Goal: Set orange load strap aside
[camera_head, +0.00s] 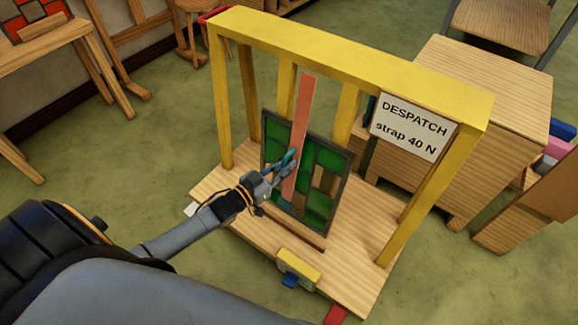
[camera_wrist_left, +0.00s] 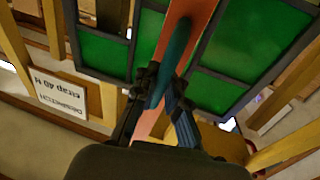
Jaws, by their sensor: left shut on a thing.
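The orange load strap (camera_head: 304,105) runs as a flat band up the front of the green leaded panel (camera_head: 327,162), from low on the panel to above its top edge. It also shows in the left wrist view (camera_wrist_left: 196,12). My left gripper (camera_head: 284,167) is in front of the strap at about mid-panel. Its fingers (camera_wrist_left: 164,92) are shut on a slim teal piece (camera_wrist_left: 174,55) that lies over the strap. I cannot tell whether the teal piece is fixed to the strap. The fingers hide part of the strap. My right gripper is not in view.
A yellow frame (camera_head: 340,55) with a "DESPATCH strap 40 N" sign (camera_head: 412,127) stands over the panel on a wooden base (camera_head: 352,285). A yellow and blue device (camera_head: 298,268) sits at the base's front. A wooden cabinet (camera_head: 480,100) is behind right. Green floor is open at left.

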